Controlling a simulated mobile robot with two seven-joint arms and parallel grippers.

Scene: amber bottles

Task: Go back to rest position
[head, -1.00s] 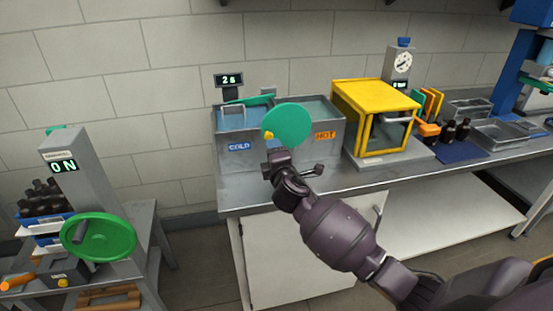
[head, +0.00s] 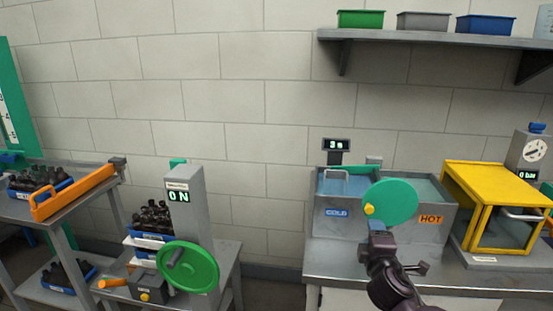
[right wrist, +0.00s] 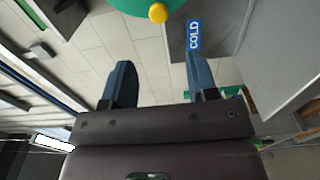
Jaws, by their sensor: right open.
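My right gripper (head: 378,230) is low in the head view, in front of the twin bath. In the right wrist view its two fingers (right wrist: 158,72) are spread apart with nothing between them. A green disc (head: 392,203) with a yellow knob is at the front of the bath, just above the gripper in the picture; the disc also shows at the top of the right wrist view (right wrist: 150,5), beyond the fingertips. I cannot tell whether gripper and disc touch. My left gripper is not in view.
The twin bath (head: 333,228) labelled COLD and HOT stands on the right bench, beside a yellow-framed box (head: 480,172). On the left are a grey machine (head: 186,200) with a green wheel (head: 200,272), and a rack with dark bottles (head: 42,178). A shelf (head: 440,38) hangs above.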

